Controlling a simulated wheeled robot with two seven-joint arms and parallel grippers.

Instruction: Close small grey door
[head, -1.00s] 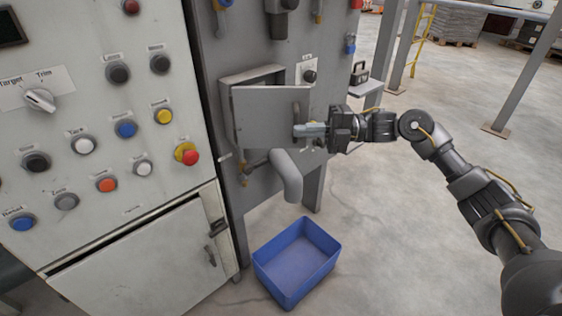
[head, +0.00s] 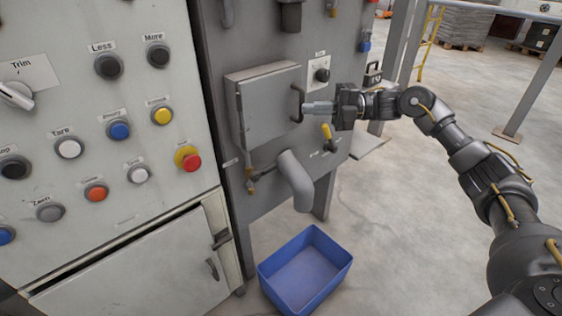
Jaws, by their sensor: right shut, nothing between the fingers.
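The small grey door (head: 268,106) is on a shallow grey box on the machine's side panel, in the middle of the head view. It now lies against the box front, and no opening shows at its edges. Its dark bar handle (head: 296,103) is on the door's right side. My right gripper (head: 306,108) is shut and empty. Its fingertips are at the handle's right side, close to or touching it; I cannot tell which. My left gripper is not in view.
A control panel with several buttons and a larger lower door (head: 140,272), slightly ajar, stands at the left. A grey pipe spout (head: 295,180) hangs below the box, above a blue bin (head: 305,270) on the floor. Open floor lies to the right.

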